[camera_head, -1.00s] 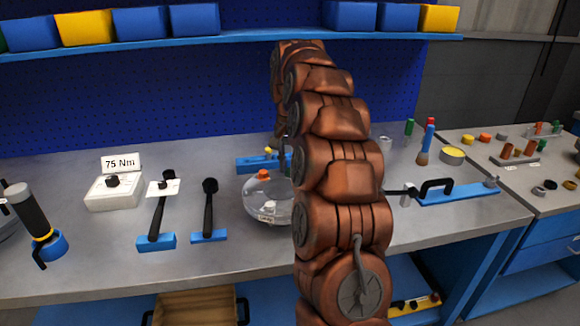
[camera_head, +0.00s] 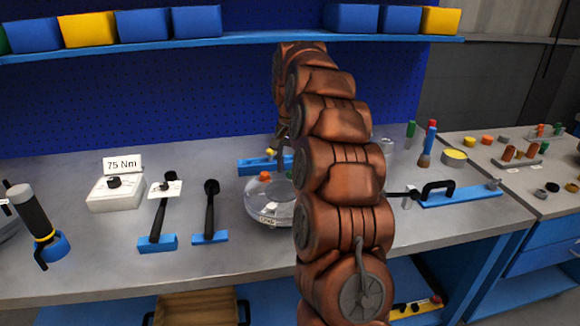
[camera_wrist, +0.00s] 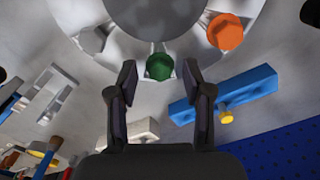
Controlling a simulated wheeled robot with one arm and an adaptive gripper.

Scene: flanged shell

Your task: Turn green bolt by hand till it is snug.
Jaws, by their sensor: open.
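The green bolt (camera_wrist: 159,67) sits at the rim of the round metal flanged shell (camera_wrist: 165,15) in the wrist view. My gripper (camera_wrist: 158,78) is open, with one finger on either side of the green bolt and a gap between each finger and the bolt. Whether the fingertips reach down to its head is unclear. An orange bolt (camera_wrist: 225,32) is on the flange to the right, and a plain grey bolt (camera_wrist: 92,39) to the left.
A blue holder with a yellow knob (camera_wrist: 225,95) lies close to the right finger; it also shows behind the shell (camera_head: 258,166). Two black-handled tools (camera_head: 158,215) (camera_head: 210,210) and a white 75 Nm box (camera_head: 115,190) stand left on the bench.

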